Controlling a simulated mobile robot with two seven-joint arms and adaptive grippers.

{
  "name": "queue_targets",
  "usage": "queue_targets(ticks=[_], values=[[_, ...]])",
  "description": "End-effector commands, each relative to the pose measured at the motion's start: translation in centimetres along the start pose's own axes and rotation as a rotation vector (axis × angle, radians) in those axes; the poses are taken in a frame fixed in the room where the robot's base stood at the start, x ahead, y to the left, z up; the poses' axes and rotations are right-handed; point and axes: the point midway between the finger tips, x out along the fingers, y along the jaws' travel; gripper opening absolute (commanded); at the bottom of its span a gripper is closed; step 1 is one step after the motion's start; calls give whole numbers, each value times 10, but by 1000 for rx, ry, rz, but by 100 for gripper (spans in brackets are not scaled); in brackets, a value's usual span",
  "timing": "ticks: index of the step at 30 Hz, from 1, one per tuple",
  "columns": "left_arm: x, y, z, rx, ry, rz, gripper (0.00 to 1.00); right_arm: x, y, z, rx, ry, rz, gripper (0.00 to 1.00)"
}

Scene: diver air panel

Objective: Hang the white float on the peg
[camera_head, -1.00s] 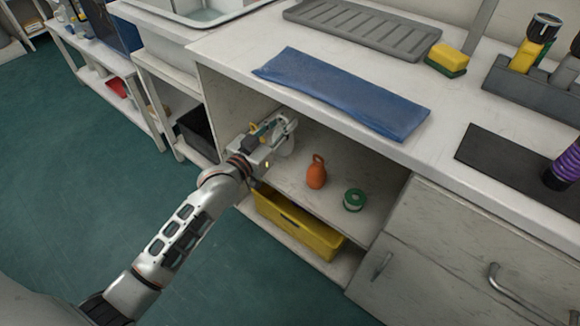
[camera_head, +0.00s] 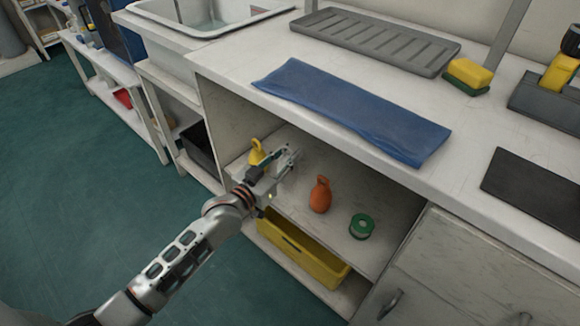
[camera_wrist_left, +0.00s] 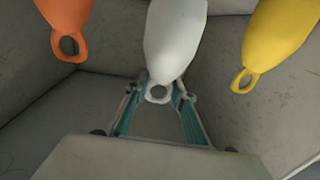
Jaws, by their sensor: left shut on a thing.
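The white float (camera_wrist_left: 175,40) hangs into the left wrist view from the top, its ring end between the fingers of my left gripper (camera_wrist_left: 160,92). The gripper is shut on this ring end. In the head view my left gripper (camera_head: 288,157) reaches into the open shelf under the counter; the white float is hard to make out there. The orange float (camera_head: 320,195) stands to its right and the yellow float (camera_head: 257,153) to its left, partly hidden by the gripper. No peg can be made out. My right gripper is not in view.
A green-and-white roll (camera_head: 361,226) lies on the shelf right of the orange float. The counter edge and a blue cloth (camera_head: 350,110) are above the shelf opening. A yellow bin (camera_head: 305,254) sits below. Side walls bound the shelf.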

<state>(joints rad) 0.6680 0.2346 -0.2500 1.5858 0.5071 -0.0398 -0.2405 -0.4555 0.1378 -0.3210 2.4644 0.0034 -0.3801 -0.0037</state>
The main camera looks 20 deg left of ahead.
Motion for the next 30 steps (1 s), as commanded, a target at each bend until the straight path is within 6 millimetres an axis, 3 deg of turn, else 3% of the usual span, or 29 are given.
queue_targets(ticks=[5,9,14,22,23,24,30], values=[[-1,0,28,-1,-6,0,0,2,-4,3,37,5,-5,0],[0,0,42,1,-2,1,0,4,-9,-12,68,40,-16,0],[1,-1,39,2,6,0,0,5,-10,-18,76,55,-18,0],[1,0,44,2,4,1,0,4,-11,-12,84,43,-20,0],[1,0,43,2,4,1,32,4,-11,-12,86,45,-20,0],[1,0,43,2,5,1,41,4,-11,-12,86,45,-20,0],[1,0,42,2,5,1,41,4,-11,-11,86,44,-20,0]])
